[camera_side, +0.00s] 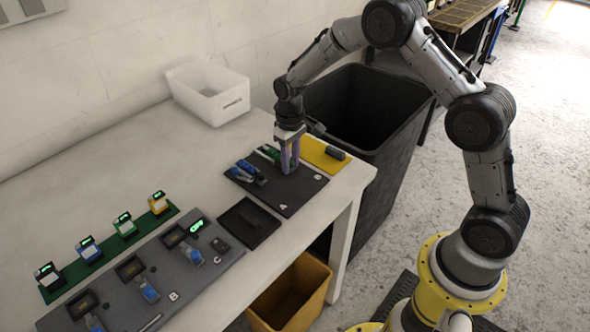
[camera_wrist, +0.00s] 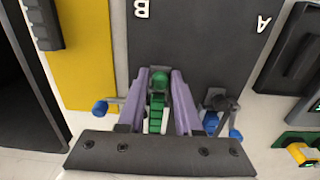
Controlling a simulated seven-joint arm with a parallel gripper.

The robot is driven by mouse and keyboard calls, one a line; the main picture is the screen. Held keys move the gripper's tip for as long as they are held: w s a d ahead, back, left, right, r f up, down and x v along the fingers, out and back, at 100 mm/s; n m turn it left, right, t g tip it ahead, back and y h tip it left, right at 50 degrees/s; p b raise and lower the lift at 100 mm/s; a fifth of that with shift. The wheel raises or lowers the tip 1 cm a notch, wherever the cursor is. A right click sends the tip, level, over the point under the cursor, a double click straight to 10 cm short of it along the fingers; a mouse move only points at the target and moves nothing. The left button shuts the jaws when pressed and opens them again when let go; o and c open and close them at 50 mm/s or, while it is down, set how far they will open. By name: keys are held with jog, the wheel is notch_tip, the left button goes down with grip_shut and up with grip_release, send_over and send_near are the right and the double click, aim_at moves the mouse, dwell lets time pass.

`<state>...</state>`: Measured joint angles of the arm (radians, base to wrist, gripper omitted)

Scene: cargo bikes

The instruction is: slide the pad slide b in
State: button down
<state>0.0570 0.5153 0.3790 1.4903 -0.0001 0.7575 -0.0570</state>
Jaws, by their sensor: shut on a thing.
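My gripper (camera_side: 290,168), with purple fingers, is low over the dark board (camera_side: 303,192) near its letter B. In the wrist view, my gripper (camera_wrist: 159,74) is shut on the green pad slide b (camera_wrist: 157,103), which lies between the fingers in line with the letter B. Part of the green slide (camera_side: 266,153) shows behind the fingers in the side view. A blue slide (camera_side: 247,168) lies at the A side of the board. The fingers hide where pad slide b meets the board, so I cannot tell how far in it is.
A yellow mat (camera_side: 318,152) with a black block (camera_side: 335,153) lies beside the board. A shallow black tray (camera_side: 249,222) and a grey panel (camera_side: 205,268) are on the other side. A white bin (camera_side: 208,91) stands at the back. A black bin (camera_side: 375,125) stands beyond the table edge.

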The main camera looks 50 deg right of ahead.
jog(key=shift+w, duration=1.45)
jog(key=c, duration=0.9)
grip_release()
jog(key=shift+r, duration=0.1)
jog(key=shift+w+r, duration=0.1)
jog(key=shift+r, duration=2.1)
jog(key=shift+s+r, duration=0.5)
jog(key=shift+s, duration=0.55)
jog(key=shift+s+r, duration=0.45)
jog(key=shift+s, duration=0.65)
jog(key=shift+s+r, duration=0.5)
jog(key=shift+s, duration=0.55)
